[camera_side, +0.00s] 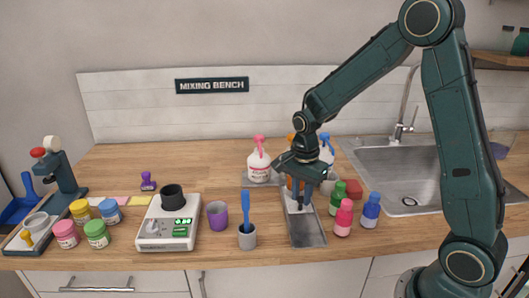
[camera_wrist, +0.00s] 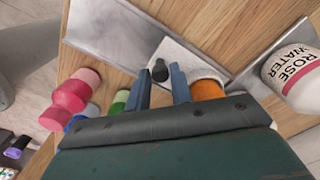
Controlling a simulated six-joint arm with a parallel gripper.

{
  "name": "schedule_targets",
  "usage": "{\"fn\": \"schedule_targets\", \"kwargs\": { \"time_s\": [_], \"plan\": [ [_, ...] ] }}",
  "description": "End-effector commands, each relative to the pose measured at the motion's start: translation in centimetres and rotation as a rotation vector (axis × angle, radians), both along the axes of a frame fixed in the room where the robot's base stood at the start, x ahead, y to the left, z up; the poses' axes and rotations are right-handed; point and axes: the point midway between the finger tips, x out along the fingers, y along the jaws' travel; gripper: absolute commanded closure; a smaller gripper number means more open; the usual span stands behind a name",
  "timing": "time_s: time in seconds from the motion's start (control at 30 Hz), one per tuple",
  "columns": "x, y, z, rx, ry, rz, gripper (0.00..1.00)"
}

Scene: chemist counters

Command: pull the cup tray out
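A long, shallow grey metal tray (camera_side: 308,232) lies on the wooden counter, its near end by the front edge; it also shows in the wrist view (camera_wrist: 115,30). I take it for the cup tray, but no cup is visible on it. A pale plate (camera_wrist: 180,62) with a small black knob (camera_wrist: 159,69) is at its far end. My gripper (camera_side: 300,203) points down over that end. In the wrist view, my gripper (camera_wrist: 163,72) has its two fingers apart, with the knob between or just beyond the tips. I cannot tell whether they touch it.
Pink (camera_side: 343,218), blue (camera_side: 370,210) and green (camera_side: 337,197) bottles stand close right of the tray. A grey cup with a blue tool (camera_side: 247,238) and a purple cup (camera_side: 217,216) stand left. A rose water bottle (camera_side: 259,166) is behind; an orange bottle (camera_wrist: 207,89) is beside my fingers.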

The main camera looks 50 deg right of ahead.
Motion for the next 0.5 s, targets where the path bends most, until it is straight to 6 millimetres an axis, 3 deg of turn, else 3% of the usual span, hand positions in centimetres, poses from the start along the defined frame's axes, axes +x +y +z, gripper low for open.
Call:
{"fn": "schedule_targets", "kwargs": {
  "time_s": [0.03, 0.1, 0.33, 0.5],
  "plan": [
    [0.0, 0.0, 0.0, 0.000, 0.000, 0.000, 0.88],
    [0.0, 0.0, 0.0, 0.000, 0.000, 0.000, 1.00],
    [-0.1, 0.1, 0.1, 0.000, -0.001, 0.000, 1.00],
    [-1.1, 1.3, 0.1, 0.000, -0.001, 0.002, 1.00]
  ]
}}
